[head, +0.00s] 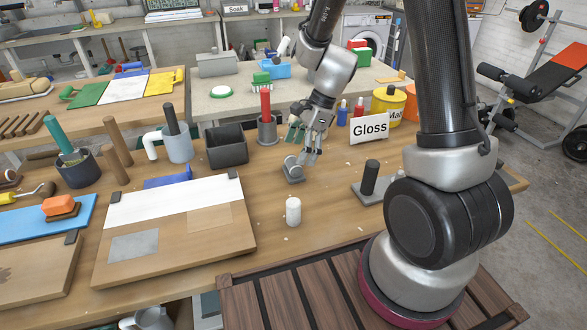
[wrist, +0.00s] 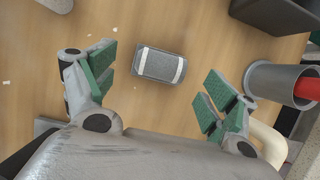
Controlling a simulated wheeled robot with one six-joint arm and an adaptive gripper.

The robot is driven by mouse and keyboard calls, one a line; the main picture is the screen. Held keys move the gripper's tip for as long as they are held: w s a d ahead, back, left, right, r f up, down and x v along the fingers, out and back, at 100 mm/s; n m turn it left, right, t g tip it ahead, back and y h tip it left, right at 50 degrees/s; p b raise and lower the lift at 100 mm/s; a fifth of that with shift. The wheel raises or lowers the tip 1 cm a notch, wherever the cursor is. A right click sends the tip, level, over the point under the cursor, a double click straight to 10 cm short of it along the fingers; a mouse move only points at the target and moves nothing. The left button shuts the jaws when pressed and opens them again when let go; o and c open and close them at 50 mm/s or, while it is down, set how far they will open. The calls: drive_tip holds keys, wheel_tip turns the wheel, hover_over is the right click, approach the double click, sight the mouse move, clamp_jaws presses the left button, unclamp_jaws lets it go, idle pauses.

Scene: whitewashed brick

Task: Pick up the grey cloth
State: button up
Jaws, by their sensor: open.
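A small grey bundle with two pale bands (wrist: 160,64) lies on the wooden bench between my fingers in the wrist view. In the head view it is a grey lump (head: 292,172) just below my gripper. It may be the grey cloth, but its material is not clear. A flat grey square (head: 134,246) also lies on the drawing board at the left; I cannot tell if it is cloth or paper. My gripper (head: 304,148) is open above the bundle with nothing held. Its green-padded fingers (wrist: 158,88) stand apart, not touching the bundle.
A dark grey bin (head: 226,147) and a grey cup with a red-handled tool (head: 268,128) stand close behind. A white bottle (head: 293,211) is in front. The Gloss sign (head: 369,129) and a dark-handled tool (head: 370,182) are to the right.

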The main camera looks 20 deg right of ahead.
sight(294, 161)
drive_tip(key=x, duration=0.5)
drive_tip(key=shift+w+d, duration=0.1)
drive_tip(key=shift+c, duration=0.2)
drive_tip(key=c, duration=1.2)
wheel_tip(294, 161, up, 10)
drive_tip(key=shift+r, duration=0.1)
